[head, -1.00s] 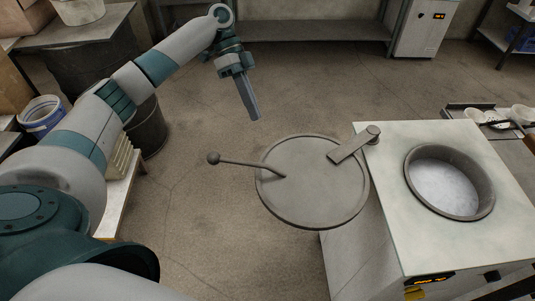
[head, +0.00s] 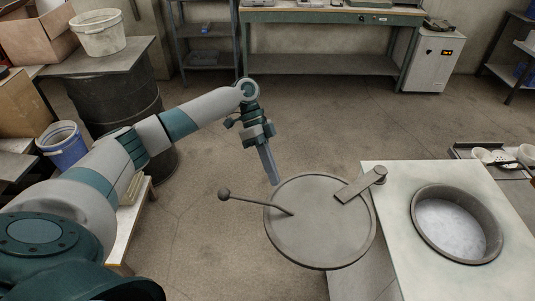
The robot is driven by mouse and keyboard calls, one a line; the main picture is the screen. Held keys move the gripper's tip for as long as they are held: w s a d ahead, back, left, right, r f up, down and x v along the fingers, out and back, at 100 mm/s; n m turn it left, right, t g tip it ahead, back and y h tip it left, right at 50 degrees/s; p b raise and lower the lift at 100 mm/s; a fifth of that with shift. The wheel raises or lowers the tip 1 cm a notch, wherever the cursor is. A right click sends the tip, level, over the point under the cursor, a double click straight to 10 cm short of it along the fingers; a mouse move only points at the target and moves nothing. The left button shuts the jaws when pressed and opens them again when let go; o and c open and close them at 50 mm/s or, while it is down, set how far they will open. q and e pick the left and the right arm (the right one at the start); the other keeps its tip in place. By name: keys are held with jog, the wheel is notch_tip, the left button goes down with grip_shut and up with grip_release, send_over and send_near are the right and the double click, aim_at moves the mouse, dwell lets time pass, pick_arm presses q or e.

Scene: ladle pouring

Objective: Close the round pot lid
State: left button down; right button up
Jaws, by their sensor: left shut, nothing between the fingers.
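The round grey pot lid (head: 318,235) is swung out to the left of the white furnace block (head: 395,200), held by a hinge arm (head: 360,186) at the block's corner. A rod handle with a ball knob (head: 224,195) sticks out from the lid to the left. The round pot opening (head: 456,224) in the block's top is uncovered and shows pale content inside. My left gripper (head: 272,178) points down, shut and empty, near the far left edge of the lid, beyond the rod handle. Whether it touches the lid is unclear. My right gripper is not in view.
A tray with white bowls (head: 484,155) lies behind the block at right. A blue bucket (head: 62,146), a dark barrel (head: 115,98) and a low bench (head: 132,225) stand at left. A workbench (head: 320,62) lines the back. The floor between is clear.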

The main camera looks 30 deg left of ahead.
aim_at(273, 200)
pick_arm(q)
jog(key=s+d+p, duration=0.1)
jog(key=s+d+f+p, duration=0.1)
jog(key=s, duration=0.1)
jog(key=shift+d+p, duration=0.1)
jog(key=shift+p, duration=0.2)
jog(key=shift+s+d+r, duration=0.1)
jog(key=shift+s+d, duration=0.1)
jog(key=shift+s, duration=0.35)
jog(key=shift+s+p, duration=0.1)
jog(key=shift+p, duration=0.2)
jog(key=shift+d, duration=0.15)
